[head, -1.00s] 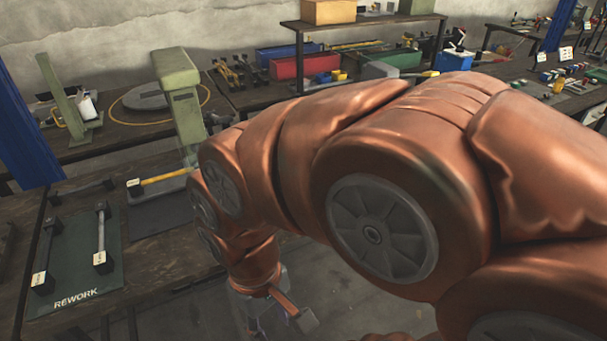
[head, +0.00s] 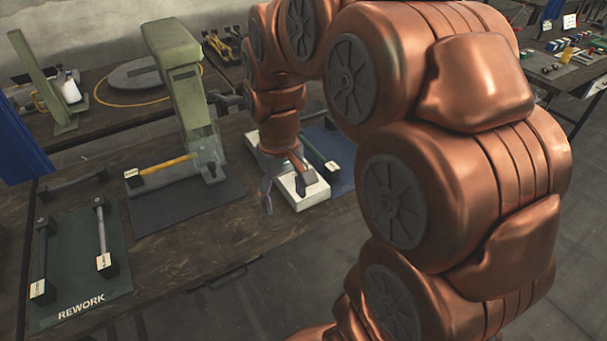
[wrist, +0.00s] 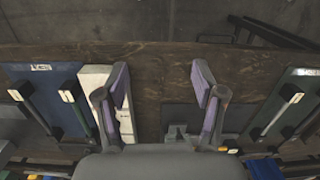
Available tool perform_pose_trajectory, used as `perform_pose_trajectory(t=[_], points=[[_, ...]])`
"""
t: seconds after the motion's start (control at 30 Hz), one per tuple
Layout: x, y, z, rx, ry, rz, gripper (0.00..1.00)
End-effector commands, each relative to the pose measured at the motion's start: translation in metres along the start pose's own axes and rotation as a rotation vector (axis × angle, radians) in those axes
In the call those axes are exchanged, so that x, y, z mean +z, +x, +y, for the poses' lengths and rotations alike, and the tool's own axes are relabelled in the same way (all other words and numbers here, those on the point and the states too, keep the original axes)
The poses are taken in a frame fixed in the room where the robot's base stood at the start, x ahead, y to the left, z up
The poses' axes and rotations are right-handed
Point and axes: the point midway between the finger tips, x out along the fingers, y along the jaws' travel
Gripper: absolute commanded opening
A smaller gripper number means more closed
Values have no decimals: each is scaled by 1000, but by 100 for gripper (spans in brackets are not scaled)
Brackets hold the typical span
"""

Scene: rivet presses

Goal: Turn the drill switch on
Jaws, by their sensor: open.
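I cannot pick out a drill or its switch for certain in either view. A pale green press (head: 186,90) stands on a dark mat (head: 200,213), with a yellow-handled bar (head: 165,167) at its base. My gripper (head: 285,185) is right of the press, pointing down at the bench, its fingers spread. A white block (head: 312,193) lies under and beside it. In the wrist view my gripper (wrist: 162,80) is open with nothing between the fingers; the white block (wrist: 95,78) is partly hidden behind the left finger. Whether they touch, I cannot tell.
A green REWORK mat (head: 82,285) with black-ended bars lies at the left. A blue mat (head: 343,182) lies right of the white block. A grey disc (head: 135,74) and a second green stand (head: 45,80) are behind. The bench's front strip (head: 245,238) is mostly clear.

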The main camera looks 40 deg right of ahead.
Motion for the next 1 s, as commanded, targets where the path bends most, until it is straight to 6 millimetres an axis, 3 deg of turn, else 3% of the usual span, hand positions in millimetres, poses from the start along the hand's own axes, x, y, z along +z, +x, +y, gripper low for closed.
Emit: perform_pose_trajectory(t=[0.2,0.5,0.7,1.0], points=[[-62,9,48,0,25,28,69],[-122,25,117,9,57,64,69],[-137,32,139,13,67,73,69],[-140,56,142,15,67,74,69]])
